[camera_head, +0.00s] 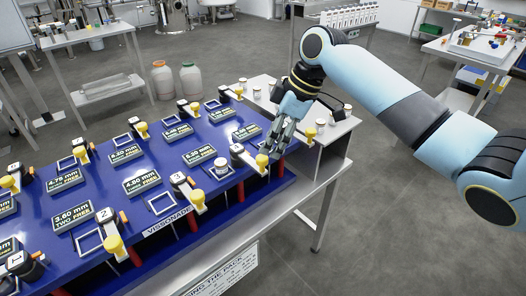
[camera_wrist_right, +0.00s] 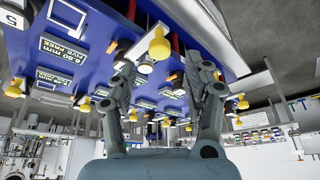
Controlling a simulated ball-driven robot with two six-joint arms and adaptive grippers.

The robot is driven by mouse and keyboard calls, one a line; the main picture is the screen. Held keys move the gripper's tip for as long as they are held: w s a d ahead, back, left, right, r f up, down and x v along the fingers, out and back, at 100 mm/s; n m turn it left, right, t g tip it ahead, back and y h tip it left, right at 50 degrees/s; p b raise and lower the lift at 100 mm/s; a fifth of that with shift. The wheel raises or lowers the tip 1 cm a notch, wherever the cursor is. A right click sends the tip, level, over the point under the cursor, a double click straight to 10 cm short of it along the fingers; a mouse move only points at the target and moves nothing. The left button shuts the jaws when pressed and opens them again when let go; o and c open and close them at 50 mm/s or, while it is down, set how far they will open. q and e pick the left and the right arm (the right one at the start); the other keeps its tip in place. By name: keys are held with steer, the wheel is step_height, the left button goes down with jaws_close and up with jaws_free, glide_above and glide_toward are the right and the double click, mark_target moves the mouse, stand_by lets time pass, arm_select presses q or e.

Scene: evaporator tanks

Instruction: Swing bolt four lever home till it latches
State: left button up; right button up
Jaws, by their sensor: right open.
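A blue board (camera_head: 118,183) carries several bolts with yellow knobs and numbered black caps. The front-edge bolts read 1, 2 and 3 from the left; the bolt beyond 3, at the right end, has a yellow knob (camera_head: 262,160) on a pale lever, and its number is too small to read. My right gripper (camera_head: 281,146) is just above and right of that knob, fingers pointing down. In the right wrist view my right gripper (camera_wrist_right: 165,85) is open and empty, with a yellow knob (camera_wrist_right: 159,46) showing between and beyond the fingers. My left gripper is not in view.
Small plates with size labels and square frames lie among the bolts. A white-topped bench (camera_head: 333,128) with small pots stands right of the board, close to my right gripper. Other benches stand behind, with open grey floor between.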

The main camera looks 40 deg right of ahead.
mark_target(263, 157)
steer(key=x, duration=0.5)
steer(key=shift+w+a+f, duration=0.1)
steer(key=shift+f, duration=0.15)
jaws_close()
